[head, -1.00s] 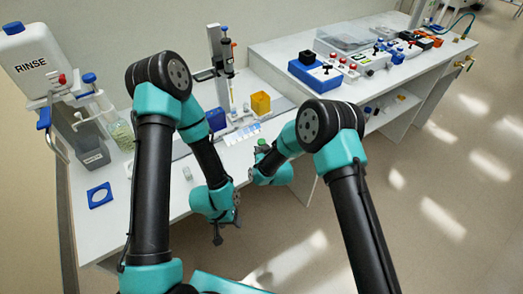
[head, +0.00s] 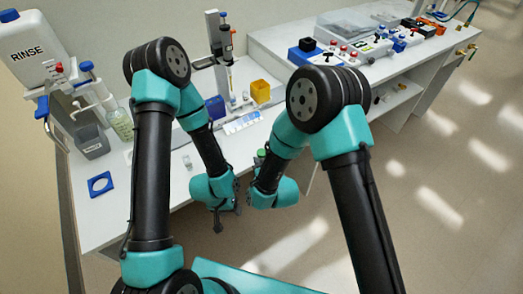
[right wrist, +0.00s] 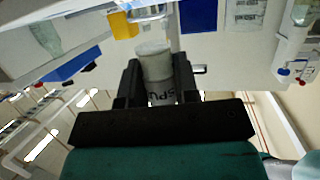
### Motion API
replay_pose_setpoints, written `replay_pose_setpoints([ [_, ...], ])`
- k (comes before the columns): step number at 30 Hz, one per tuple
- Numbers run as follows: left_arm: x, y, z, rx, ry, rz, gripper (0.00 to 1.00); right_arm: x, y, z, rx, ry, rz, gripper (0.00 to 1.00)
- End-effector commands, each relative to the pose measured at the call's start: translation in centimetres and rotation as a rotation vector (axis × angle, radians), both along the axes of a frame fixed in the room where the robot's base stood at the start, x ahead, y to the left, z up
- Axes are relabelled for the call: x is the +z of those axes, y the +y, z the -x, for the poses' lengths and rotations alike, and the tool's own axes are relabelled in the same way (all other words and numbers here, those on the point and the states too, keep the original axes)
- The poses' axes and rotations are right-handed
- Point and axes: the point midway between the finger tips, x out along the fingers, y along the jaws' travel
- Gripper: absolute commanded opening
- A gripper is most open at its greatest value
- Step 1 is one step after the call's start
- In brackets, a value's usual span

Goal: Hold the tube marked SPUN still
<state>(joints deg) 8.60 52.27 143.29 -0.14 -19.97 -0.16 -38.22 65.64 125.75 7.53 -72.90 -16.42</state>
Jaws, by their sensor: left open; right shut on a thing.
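The tube marked SPUN (right wrist: 163,95) is between the jaws of my right gripper (right wrist: 157,82) in the right wrist view. Part of its black lettering shows, and its pale round end stands out past the fingers. In the head view a small green cap (head: 261,153) shows at the right gripper (head: 260,162), just off the bench's front edge; the arm hides most of the tube there. My left gripper (head: 217,224) is open and empty, low in front of the bench, left of the right gripper and apart from the tube.
The floor in front of the bench is clear.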

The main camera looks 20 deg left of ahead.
Motion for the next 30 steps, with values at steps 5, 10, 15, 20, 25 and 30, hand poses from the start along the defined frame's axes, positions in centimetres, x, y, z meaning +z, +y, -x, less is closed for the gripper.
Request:
replay_pose_setpoints([
  [5, 0.0, 0.0, 0.0, 0.0, 0.0, 0.0, 0.58, 0.12, -0.29, 0.94, -0.001, 0.0, 0.0, 0.06],
  [10, 0.0, 0.0, 0.0, 0.0, 0.0, 0.0, 0.58, 0.12, -0.31, 0.97, -0.001, 0.0, -0.001, 0.06],
  [15, 0.0, 0.0, 0.0, 0.0, 0.0, 0.0, 0.58, 0.1, -0.3, 0.96, -0.001, 0.0, 0.0, 0.06],
  [20, 0.0, 0.0, 0.0, 0.0, 0.0, 0.0, 0.58, 0.1, -0.29, 0.95, -0.001, 0.0, 0.0, 0.24],
  [25, 0.0, 0.0, 0.0, 0.0, 0.0, 0.0, 0.58, 0.1, -0.29, 0.94, 0.0, 0.0, 0.0, 0.08],
  [30, 0.0, 0.0, 0.0, 0.0, 0.0, 0.0, 0.58, 0.1, -0.29, 0.94, 0.0, 0.0, 0.0, 0.0],
])
